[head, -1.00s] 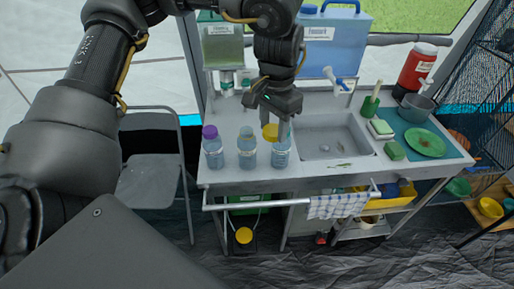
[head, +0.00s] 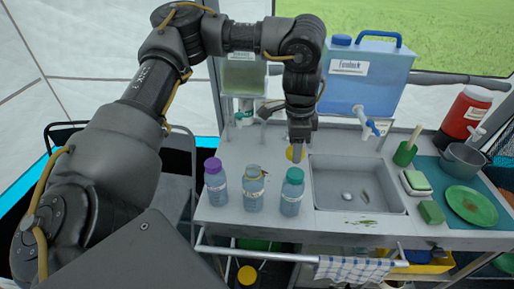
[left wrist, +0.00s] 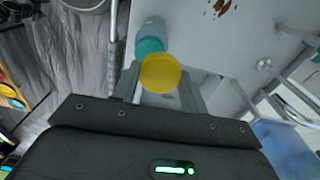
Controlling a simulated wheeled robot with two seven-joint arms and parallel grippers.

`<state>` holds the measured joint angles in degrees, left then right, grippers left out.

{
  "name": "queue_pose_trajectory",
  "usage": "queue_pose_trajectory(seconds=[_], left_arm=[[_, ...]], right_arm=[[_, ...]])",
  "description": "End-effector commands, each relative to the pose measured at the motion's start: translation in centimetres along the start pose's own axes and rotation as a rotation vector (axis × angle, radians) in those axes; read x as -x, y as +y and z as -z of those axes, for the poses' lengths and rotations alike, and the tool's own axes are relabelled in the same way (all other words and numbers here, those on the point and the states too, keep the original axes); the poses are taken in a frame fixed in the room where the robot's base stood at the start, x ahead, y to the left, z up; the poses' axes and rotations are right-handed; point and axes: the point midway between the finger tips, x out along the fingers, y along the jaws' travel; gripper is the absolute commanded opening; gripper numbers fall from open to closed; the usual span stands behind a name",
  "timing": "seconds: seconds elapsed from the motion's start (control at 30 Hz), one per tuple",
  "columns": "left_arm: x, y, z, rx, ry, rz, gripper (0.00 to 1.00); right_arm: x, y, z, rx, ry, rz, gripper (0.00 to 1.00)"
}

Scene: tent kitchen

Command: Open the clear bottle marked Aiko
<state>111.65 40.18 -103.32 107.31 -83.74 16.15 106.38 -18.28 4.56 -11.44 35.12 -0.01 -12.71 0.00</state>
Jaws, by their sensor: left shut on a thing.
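My left gripper (head: 298,148) is shut on a yellow round thing (head: 293,154), just behind the teal-capped bottle. In the left wrist view the yellow round thing (left wrist: 160,73) is between the fingers, with the teal-capped bottle (left wrist: 151,40) beyond it. My right gripper is out of view.
A sink (head: 357,184) lies right of the bottles. A blue water container (head: 366,78) with a tap stands behind it. A sponge (head: 415,182), a green plate (head: 469,205) and a grey pot (head: 461,158) are at the right. A towel (head: 355,269) hangs on the front rail.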

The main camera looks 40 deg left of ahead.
Motion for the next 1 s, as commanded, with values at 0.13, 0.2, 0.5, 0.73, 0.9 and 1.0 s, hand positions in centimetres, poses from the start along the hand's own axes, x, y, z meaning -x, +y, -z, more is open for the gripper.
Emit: queue_pose_trajectory(seconds=[0.13, 0.2, 0.5, 0.73, 0.9, 1.0], left_arm=[[-4.8, -3.7, -2.3, -0.262, -0.005, -0.003, 0.16], [-6.4, -5.1, -3.4, -0.381, -0.01, 0.0, 0.16], [-10.5, -8.6, -7.2, -0.717, -0.035, 0.002, 0.16], [-11.0, -9.0, -7.8, -0.772, -0.04, 0.0, 0.16], [-13.6, -8.9, -7.9, -0.769, -0.041, -0.006, 0.16], [-15.3, -9.0, -8.0, -0.768, -0.04, -0.005, 0.16]], right_arm=[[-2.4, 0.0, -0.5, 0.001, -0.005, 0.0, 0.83], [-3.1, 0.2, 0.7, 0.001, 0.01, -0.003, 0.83], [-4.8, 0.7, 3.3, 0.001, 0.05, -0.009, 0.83], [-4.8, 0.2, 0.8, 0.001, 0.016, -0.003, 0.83], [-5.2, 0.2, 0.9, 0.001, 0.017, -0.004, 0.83], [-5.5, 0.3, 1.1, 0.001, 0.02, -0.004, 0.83]])
